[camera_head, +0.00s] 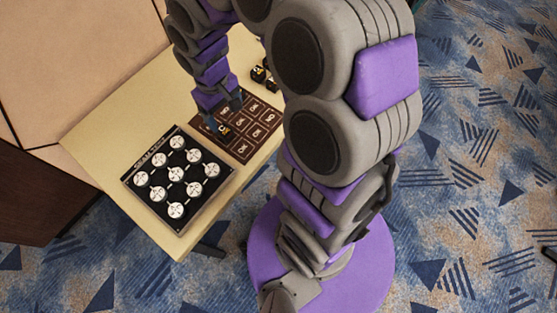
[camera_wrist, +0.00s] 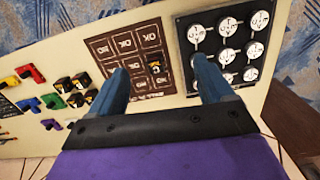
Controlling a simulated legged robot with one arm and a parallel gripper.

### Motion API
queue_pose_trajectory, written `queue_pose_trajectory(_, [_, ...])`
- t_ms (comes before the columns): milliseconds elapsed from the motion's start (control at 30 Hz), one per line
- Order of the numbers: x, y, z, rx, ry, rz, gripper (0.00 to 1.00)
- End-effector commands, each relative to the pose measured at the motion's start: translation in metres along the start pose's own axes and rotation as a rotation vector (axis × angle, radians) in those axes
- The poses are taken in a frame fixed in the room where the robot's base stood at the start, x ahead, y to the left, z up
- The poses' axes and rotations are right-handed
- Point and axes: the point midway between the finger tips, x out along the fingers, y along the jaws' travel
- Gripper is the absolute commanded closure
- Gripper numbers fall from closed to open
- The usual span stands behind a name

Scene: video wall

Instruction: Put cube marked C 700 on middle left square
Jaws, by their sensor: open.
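The brown board (camera_wrist: 121,44) with a grid of marked squares lies on the table; it also shows in the head view (camera_head: 267,121). A small black cube with yellow marks (camera_wrist: 155,66) rests on the board, on the middle square of the column nearest the black panel. Its full marking is too small to read. My gripper (camera_wrist: 160,64) is open, with its two blue fingers apart on either side of this cube in the wrist view. In the head view my gripper (camera_head: 226,113) is low over the board and partly covers the cube.
Several similar dark cubes (camera_wrist: 76,90) stand beside the board's other side. Red, green and blue pieces (camera_wrist: 28,74) lie farther left in the wrist view. A black panel with white round knobs (camera_head: 180,174) sits close beside the board, near the table edge (camera_head: 178,247).

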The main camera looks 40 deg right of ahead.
Motion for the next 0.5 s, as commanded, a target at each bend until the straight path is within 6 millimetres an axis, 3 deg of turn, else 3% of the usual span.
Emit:
queue_pose_trajectory(100, [-0.027,-0.007,0.039,0.030,-0.013,0.006,0.19])
queue_pose_trajectory(233, [-0.048,-0.015,0.084,0.071,-0.035,0.009,0.19])
queue_pose_trajectory(500, [-0.073,-0.034,0.174,0.178,-0.072,0.000,0.19])
